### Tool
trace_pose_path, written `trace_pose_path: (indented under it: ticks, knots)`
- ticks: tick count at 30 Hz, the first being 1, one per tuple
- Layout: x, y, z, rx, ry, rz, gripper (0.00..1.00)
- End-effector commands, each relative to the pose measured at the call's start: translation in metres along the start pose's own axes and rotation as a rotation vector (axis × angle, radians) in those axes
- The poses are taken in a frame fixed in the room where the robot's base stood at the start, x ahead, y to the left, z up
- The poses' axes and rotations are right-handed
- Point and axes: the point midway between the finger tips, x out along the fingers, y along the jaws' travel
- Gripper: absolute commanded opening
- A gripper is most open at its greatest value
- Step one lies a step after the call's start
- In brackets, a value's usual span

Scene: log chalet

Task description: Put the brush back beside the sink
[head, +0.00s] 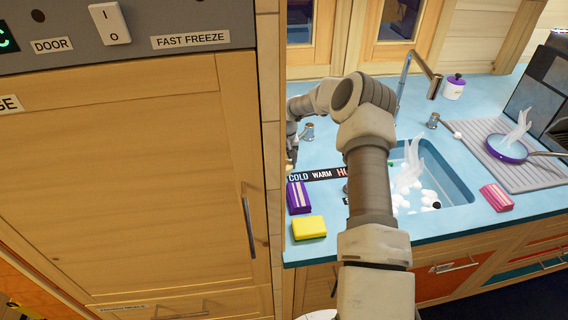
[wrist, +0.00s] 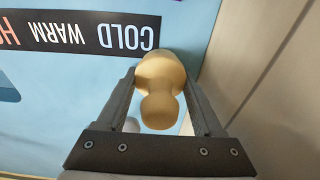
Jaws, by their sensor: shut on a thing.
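My gripper (wrist: 160,78) is shut on the tan, rounded brush (wrist: 160,82) in the wrist view. The brush stands between the two fingers, against the blue counter near the COLD end of the label strip. I see only its knobbed tan part; bristles are hidden. In the head view my gripper (head: 291,138) is at the counter's left edge, beside the tall cabinet, with a little of the brush (head: 292,157) showing. The sink (head: 458,186) is to the right, partly behind my arm, with white foam and steam in it.
A purple sponge (head: 299,198) and a yellow sponge (head: 309,227) lie on the near left counter. A pink sponge (head: 497,197) lies right of the sink. A pan (head: 507,149) sits on the grey drainer (head: 524,172). The tall cabinet (head: 170,170) closely bounds the left side.

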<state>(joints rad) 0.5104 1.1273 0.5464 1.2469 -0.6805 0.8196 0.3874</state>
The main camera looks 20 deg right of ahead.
Motion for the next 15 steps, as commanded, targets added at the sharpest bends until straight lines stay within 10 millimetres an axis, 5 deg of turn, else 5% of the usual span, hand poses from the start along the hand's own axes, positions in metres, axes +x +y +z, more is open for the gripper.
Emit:
trace_pose_path:
  ticks: [3,15]
  knots:
    - [0.0005,-0.0001,0.0,0.0,0.0,0.0,0.81]
    - [-0.0071,0.0001,-0.001,-0.001,0.002,0.001,0.81]
